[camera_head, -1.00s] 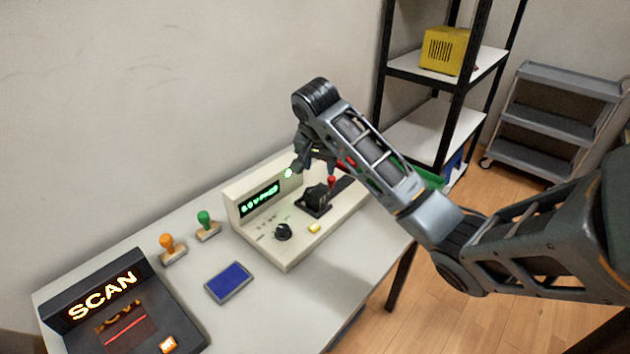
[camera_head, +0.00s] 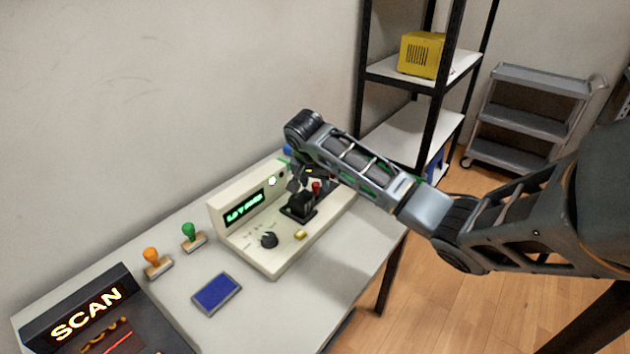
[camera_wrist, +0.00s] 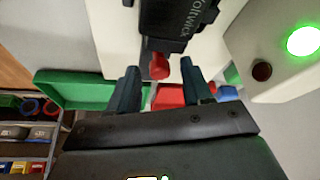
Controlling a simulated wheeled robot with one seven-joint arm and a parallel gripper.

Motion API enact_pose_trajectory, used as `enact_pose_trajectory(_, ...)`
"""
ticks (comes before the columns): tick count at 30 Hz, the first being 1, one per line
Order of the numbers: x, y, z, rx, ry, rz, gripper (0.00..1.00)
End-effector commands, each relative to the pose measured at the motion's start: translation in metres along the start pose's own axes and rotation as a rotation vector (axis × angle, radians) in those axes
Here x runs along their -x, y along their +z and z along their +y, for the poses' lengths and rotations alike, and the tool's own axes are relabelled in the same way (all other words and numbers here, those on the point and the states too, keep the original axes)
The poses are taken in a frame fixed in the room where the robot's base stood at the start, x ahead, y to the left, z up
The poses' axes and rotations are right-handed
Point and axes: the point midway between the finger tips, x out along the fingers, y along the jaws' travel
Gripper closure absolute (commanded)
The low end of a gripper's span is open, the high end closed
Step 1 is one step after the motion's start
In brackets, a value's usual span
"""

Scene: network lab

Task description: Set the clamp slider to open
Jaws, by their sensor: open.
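A beige console (camera_head: 272,259) stands on the table with a black clamp block (camera_head: 299,204) on its top. A small red knob (camera_head: 316,187) shows just behind the block. In the wrist view, the black block (camera_wrist: 178,18) has lettering on its side, and a red tip (camera_wrist: 160,67) sticks out below it. I cannot tell for sure which part is the slider. My gripper (camera_wrist: 160,84) is open and empty, its fingers on either side of the red tip. A second red part (camera_wrist: 170,97) shows between the fingers. In the head view, my wrist partly hides the console's back end.
The console has a lit green display (camera_head: 244,207), a black dial (camera_head: 269,240) and a yellow button (camera_head: 300,235). Two stamps, a blue pad (camera_head: 217,293) and a SCAN unit (camera_head: 92,312) lie to the left. A black shelf (camera_head: 414,75) stands behind my arm. A green bin (camera_wrist: 75,88) shows in the wrist view.

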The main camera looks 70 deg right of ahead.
Motion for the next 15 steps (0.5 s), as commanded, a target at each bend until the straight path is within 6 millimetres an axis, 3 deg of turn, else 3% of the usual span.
enact_pose_trajectory(4,0.0001,0.0,-0.0001,0.0,0.0,0.0,0.52)
enact_pose_trajectory(15,0.0003,0.0001,-0.0001,0.0,0.0,0.0,0.88)
